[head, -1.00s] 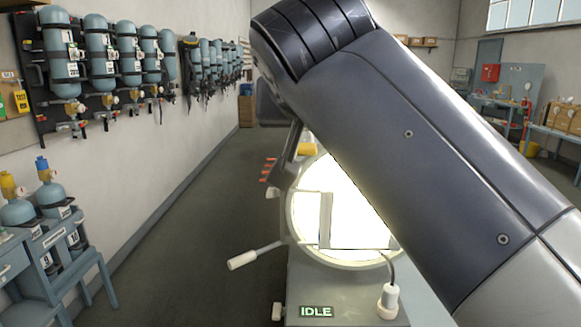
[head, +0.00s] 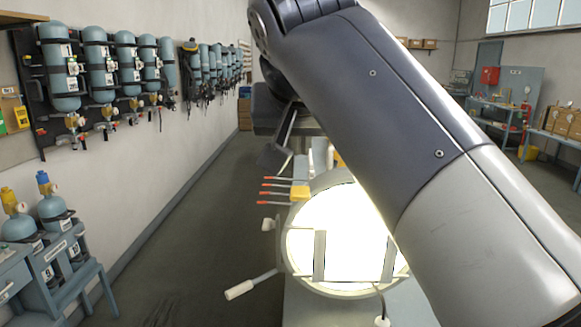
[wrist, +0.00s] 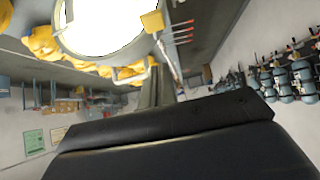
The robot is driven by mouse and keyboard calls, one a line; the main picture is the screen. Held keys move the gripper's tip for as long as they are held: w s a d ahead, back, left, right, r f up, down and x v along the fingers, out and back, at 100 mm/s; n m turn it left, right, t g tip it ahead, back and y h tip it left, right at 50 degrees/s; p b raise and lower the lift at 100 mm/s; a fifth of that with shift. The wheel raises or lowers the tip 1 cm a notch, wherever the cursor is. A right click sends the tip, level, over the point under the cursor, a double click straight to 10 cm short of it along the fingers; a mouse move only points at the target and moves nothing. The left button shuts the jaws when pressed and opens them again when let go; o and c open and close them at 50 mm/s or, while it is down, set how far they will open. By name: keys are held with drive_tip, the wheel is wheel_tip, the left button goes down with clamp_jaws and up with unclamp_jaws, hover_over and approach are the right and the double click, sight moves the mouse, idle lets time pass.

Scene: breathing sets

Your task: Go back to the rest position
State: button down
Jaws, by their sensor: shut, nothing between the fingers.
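My arm fills the right and upper middle of the head view and covers part of a bright round lit disc. My gripper (head: 275,158) shows at the far end of the arm, left of the arm and above the disc. In the wrist view its dark body fills the bottom, with its narrow fingers (wrist: 165,88) close together and nothing seen between them. The gripper is shut and empty, apart from the disc. Part of the gripper is hidden behind my arm in the head view.
The lit disc (head: 335,232) has a lever with a white grip (head: 239,290). Red-tipped rods (head: 283,187) and a yellow block (head: 300,192) are behind it. Blue cylinders (head: 66,75) hang on the left wall; others stand on a rack (head: 62,243). The floor (head: 190,240) between is clear.

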drive_tip(key=shift+v, duration=0.85)
